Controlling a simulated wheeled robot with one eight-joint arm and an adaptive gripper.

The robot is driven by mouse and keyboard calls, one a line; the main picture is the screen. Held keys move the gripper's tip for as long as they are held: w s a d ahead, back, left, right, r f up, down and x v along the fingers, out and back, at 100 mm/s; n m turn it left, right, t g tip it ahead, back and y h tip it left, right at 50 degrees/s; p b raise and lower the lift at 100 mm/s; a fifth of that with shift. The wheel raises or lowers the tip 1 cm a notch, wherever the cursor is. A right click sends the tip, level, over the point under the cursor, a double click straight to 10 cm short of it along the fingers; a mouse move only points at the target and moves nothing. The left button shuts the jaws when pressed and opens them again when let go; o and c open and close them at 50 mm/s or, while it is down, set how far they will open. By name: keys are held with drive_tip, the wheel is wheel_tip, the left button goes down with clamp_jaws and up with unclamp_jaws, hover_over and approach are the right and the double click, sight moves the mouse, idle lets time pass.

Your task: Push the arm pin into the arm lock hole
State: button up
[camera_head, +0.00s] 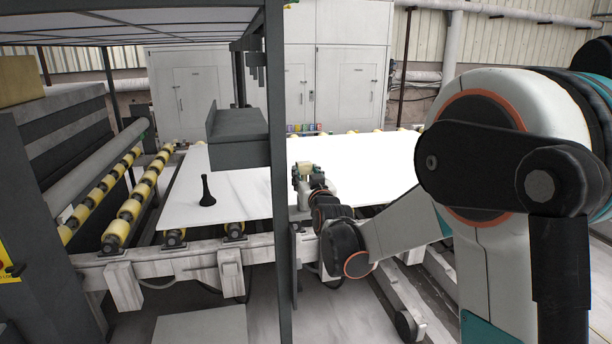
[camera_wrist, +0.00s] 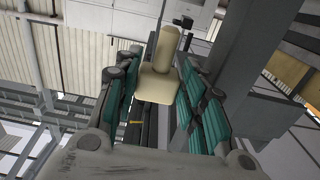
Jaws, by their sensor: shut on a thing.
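The cream piece, which looks like the arm pin (camera_wrist: 158,83), has a rounded rod rising from a wider block. My gripper (camera_wrist: 157,72) is shut on it, with teal-padded fingers on both sides of the block in the wrist view. In the head view my gripper (camera_head: 305,174) is small and far off, over the white slab just right of a grey post. A pale cream bit, likely the same pin (camera_head: 304,168), shows at its fingers. I cannot make out the arm lock hole in either view.
A grey upright post (camera_head: 279,200) stands close left of my gripper. A grey box-like arm (camera_head: 238,138) overhangs the white slab (camera_head: 240,205). A black flared object (camera_head: 207,192) stands on the slab. Yellow rollers (camera_head: 130,208) lie left. Grey beams (camera_wrist: 262,62) rise at right in the wrist view.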

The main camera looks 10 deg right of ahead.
drive_tip(key=shift+f+b, duration=0.35)
drive_tip(key=shift+f, duration=0.25)
drive_tip(key=shift+f+b, duration=1.95)
idle(1.8)
drive_tip(key=o, duration=1.3)
drive_tip(key=shift+c, duration=0.2)
drive_tip(key=shift+s, duration=0.1)
drive_tip(key=s, duration=1.2)
